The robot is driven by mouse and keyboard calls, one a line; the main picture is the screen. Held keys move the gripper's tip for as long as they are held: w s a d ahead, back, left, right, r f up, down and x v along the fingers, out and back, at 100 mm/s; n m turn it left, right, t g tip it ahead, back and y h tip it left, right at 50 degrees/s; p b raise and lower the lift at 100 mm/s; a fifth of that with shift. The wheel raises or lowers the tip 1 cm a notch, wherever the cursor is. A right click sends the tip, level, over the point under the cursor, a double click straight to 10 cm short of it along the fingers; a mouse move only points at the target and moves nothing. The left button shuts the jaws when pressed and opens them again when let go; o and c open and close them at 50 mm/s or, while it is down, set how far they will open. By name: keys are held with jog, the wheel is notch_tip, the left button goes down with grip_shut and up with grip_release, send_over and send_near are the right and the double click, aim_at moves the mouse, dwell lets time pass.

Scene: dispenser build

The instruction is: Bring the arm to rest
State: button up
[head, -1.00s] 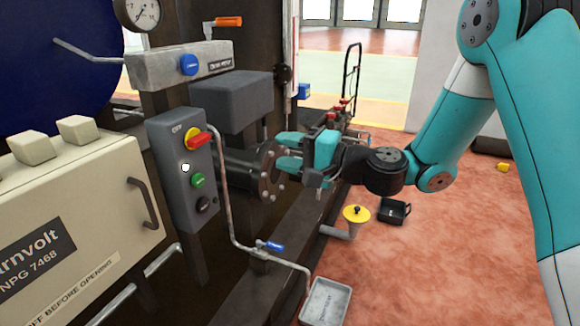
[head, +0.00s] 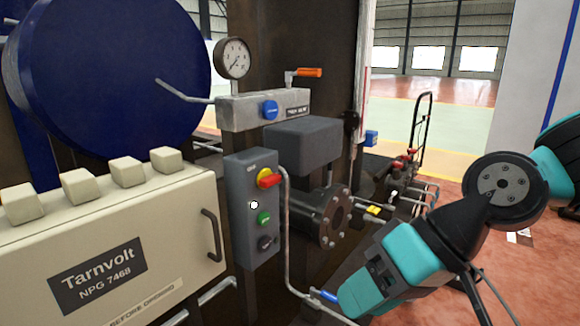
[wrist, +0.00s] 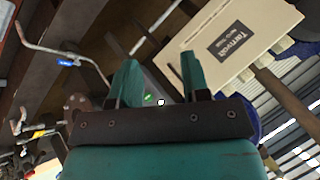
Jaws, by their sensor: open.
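My gripper (wrist: 160,82) shows in the wrist view with its two teal fingers spread apart and nothing between them. In the head view my teal arm comes in from the right and its end hangs at the lower middle, in front of the machine. The fingertips there are hard to make out.
A beige Tarnvolt cabinet (head: 110,235) fills the lower left. A blue drum (head: 105,70), a pressure gauge (head: 233,58) and a valve block with an orange handle (head: 305,73) are above. A thin pipe with a blue lever (head: 326,295) runs close to my gripper. Open floor lies behind at right.

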jog(key=s+d+n+h, duration=0.2)
jog(key=s+d+h, duration=0.2)
jog(key=s+d, duration=0.15)
notch_tip(320, 180, up, 26)
jog(key=s+p, duration=0.1)
jog(key=p, duration=2.5)
jog(key=shift+m+g, duration=0.3)
jog(key=shift+d, duration=0.1)
